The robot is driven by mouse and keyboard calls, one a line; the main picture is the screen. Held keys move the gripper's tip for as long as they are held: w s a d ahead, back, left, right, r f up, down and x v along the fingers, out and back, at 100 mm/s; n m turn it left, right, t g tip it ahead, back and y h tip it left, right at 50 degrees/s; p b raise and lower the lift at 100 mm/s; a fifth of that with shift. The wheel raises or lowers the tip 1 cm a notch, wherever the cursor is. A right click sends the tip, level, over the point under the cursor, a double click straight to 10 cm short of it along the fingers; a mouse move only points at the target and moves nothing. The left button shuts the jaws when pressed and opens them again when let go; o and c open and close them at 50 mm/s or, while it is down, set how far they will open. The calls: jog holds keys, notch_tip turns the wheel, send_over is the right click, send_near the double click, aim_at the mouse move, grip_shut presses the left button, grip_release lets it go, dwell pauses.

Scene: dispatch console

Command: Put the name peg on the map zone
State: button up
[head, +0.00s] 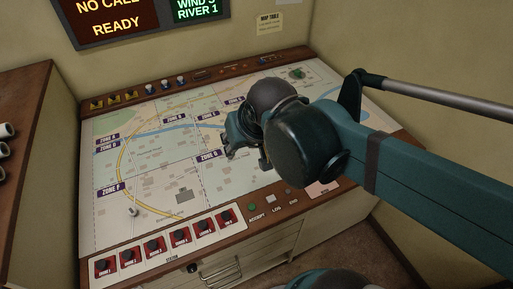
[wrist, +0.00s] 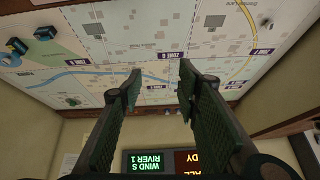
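The map (head: 150,150) is a pale panel with purple zone labels and a blue river on the sloping console. A small pale peg-like piece (head: 132,211) stands on it near the ZONE F label (head: 110,189); I cannot read a name on it. A similar small piece shows near the wrist view's upper right (wrist: 265,23). My gripper (head: 238,150) hangs over the map's middle, right of that piece and apart from it. In the wrist view my gripper (wrist: 158,75) has its two fingers apart with nothing between them. My arm hides part of the map's right side.
Red plates with dark knobs (head: 154,247) line the console's front edge. Yellow and blue-white controls (head: 150,88) line the back edge. A green piece (head: 298,73) is at the map's far right. A brown-topped cabinet (head: 32,130) stands left. Lit screens (head: 110,20) hang behind.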

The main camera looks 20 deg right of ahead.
jog(key=shift+n+t, duration=0.4)
jog(key=shift+t, duration=0.1)
jog(key=s+d, duration=0.3)
jog(key=shift+d+f, duration=0.15)
jog(key=shift+d, duration=0.1)
